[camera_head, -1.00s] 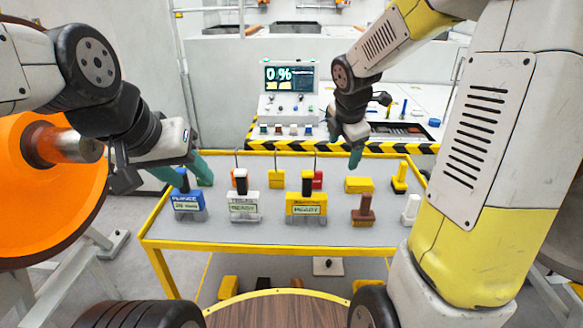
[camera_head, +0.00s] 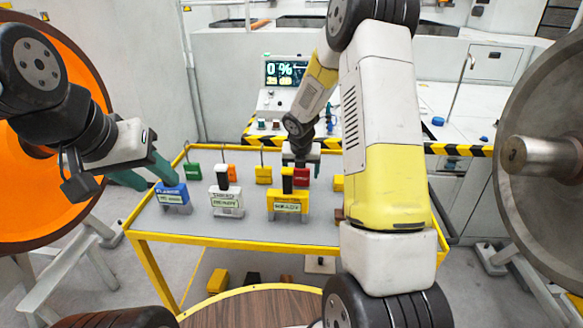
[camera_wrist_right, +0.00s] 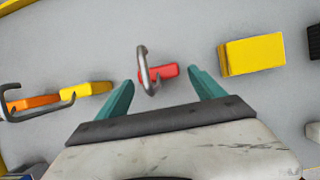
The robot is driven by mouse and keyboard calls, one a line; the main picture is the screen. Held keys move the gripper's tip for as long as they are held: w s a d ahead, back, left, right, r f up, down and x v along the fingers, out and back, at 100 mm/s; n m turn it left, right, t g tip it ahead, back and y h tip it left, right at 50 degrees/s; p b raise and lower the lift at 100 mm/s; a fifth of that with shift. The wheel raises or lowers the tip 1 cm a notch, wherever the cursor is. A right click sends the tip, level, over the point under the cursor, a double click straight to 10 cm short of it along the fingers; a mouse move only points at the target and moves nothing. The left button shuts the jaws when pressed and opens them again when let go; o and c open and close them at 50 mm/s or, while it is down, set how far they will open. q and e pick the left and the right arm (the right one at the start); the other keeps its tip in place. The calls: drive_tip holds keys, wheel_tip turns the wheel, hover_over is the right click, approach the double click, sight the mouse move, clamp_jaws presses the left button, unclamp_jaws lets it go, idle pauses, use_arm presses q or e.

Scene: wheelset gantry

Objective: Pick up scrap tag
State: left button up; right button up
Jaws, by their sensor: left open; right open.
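A red tag (camera_head: 301,177) with a grey wire hook stands at the back of the grey table, behind the yellow READY device; it is probably the scrap tag, but I cannot read it. In the right wrist view the red tag (camera_wrist_right: 168,71) lies between and slightly beyond the open teal fingertips of my right gripper (camera_wrist_right: 164,86). That gripper is empty and appears above the table. In the head view my right gripper (camera_head: 302,161) is partly hidden by its own arm. My left gripper (camera_head: 145,178) is open at the left, close to the blue device (camera_head: 172,196).
Green (camera_head: 193,171), orange (camera_head: 231,171) and yellow (camera_head: 263,174) tags stand left of the red one. A yellow block (camera_wrist_right: 252,54) lies to its right. White (camera_head: 226,203) and yellow (camera_head: 289,204) READY devices stand in front. The table has a yellow rim (camera_head: 190,238).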

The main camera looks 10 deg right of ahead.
drive_tip(key=shift+w+d+f, duration=0.1)
drive_tip(key=shift+w+f, duration=0.05)
drive_tip(key=shift+f, duration=0.3)
drive_tip(key=c, duration=1.5)
drive_tip(key=shift+r, duration=0.1)
